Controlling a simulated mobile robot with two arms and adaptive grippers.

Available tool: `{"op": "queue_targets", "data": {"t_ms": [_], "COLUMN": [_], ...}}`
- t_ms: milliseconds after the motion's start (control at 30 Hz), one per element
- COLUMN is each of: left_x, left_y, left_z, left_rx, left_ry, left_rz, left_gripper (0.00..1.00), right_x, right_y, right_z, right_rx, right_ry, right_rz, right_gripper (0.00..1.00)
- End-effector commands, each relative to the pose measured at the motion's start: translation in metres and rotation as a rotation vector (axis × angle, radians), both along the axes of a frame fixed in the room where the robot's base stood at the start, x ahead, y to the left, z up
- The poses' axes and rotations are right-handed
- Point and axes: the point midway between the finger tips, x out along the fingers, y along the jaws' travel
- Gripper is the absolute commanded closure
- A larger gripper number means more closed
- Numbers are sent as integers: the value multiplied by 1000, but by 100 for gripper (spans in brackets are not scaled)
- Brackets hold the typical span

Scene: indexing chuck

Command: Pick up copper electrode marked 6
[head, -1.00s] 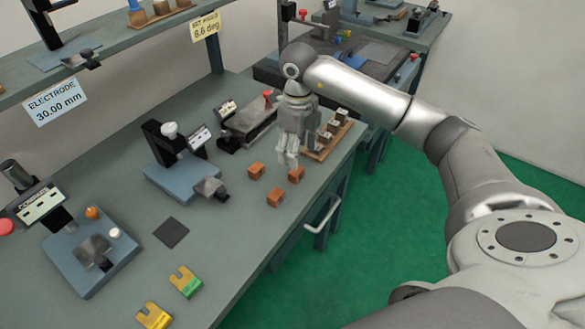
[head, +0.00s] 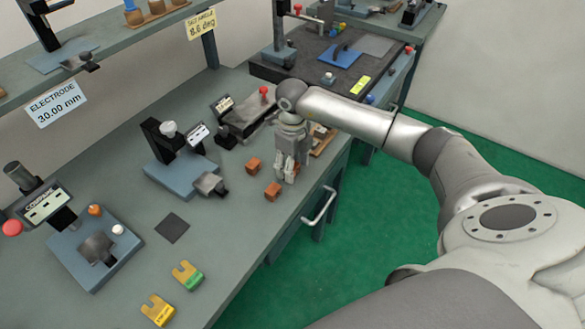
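Two small copper-coloured blocks show on the bench, one farther back (head: 254,165) and one nearer the front edge (head: 273,191). Their markings are too small to read, so I cannot tell which is marked 6. My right gripper (head: 287,178) points down, its fingertips low over the bench just right of the nearer block. A third copper block that stood there earlier is hidden by the fingers. I cannot tell whether the fingers are around it or in front of it. My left gripper is out of view.
A wooden holder (head: 322,143) is partly hidden behind my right gripper. A grey vise (head: 245,118) stands behind, and a blue-based gauge (head: 183,178) to the left. Yellow gauge pieces (head: 157,311) lie at the front. A drawer handle (head: 320,207) sticks out from the bench front.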

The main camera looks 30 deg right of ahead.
Motion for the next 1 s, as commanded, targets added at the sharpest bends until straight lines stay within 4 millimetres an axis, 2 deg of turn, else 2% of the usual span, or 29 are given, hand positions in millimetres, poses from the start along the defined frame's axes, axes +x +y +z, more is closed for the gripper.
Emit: {"op": "queue_targets", "data": {"t_ms": [33, 367, 767, 933, 1000], "left_x": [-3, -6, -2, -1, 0], "left_y": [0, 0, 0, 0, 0], "left_z": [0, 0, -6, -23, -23], "left_rx": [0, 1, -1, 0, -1], "left_ry": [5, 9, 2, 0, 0], "left_rz": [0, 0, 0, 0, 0], "left_gripper": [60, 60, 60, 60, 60], "right_x": [0, 0, 2, 2, -9], "right_y": [0, 0, 0, -1, 5], "right_z": [0, 1, 8, 32, 44], "right_rx": [0, 0, 0, -1, 0], "right_ry": [0, -1, -5, -10, -7], "right_rz": [0, 0, 0, 1, 3], "right_gripper": [56, 98, 98, 98, 98]}}
